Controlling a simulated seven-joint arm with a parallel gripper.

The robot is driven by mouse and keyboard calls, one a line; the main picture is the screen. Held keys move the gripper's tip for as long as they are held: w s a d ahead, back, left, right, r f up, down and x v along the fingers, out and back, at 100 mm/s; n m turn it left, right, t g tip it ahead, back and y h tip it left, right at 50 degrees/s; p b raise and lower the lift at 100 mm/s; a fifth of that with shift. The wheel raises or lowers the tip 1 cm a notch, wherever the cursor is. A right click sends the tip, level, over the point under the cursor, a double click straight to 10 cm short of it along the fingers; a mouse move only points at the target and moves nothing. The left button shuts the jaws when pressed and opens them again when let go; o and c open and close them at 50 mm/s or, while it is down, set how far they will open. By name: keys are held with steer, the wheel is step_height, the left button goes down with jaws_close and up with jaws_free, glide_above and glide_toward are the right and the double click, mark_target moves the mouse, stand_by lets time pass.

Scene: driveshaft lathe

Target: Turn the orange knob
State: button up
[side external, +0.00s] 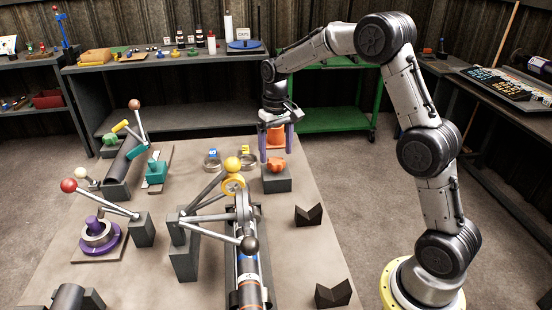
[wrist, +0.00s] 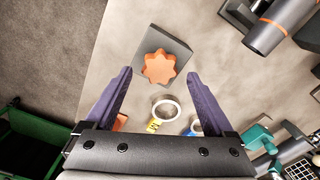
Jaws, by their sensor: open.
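The orange knob (side external: 276,164) is star-shaped and sits on top of a dark grey block (side external: 277,184) near the table's far edge. It also shows in the wrist view (wrist: 160,67), with lobes all round its rim. My gripper (side external: 277,156) points down over the block, with its purple fingers apart. In the wrist view, the fingertips of my gripper (wrist: 160,74) lie to the left and right of the knob, with a visible gap on each side. I see no contact. How far the tips reach down beside the knob is hard to tell.
Another orange object (side external: 275,136) stands just behind the fingers. Metal rings (side external: 212,163) lie left of the block. A yellow knob (side external: 232,164) and lever linkage (side external: 205,205) stand to the front left. Dark V-blocks (side external: 308,215) are at the right, with bare table between.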

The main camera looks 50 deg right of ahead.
mark_target(276, 161)
steer(key=shift+f, duration=1.55)
steer(key=c, duration=1.4)
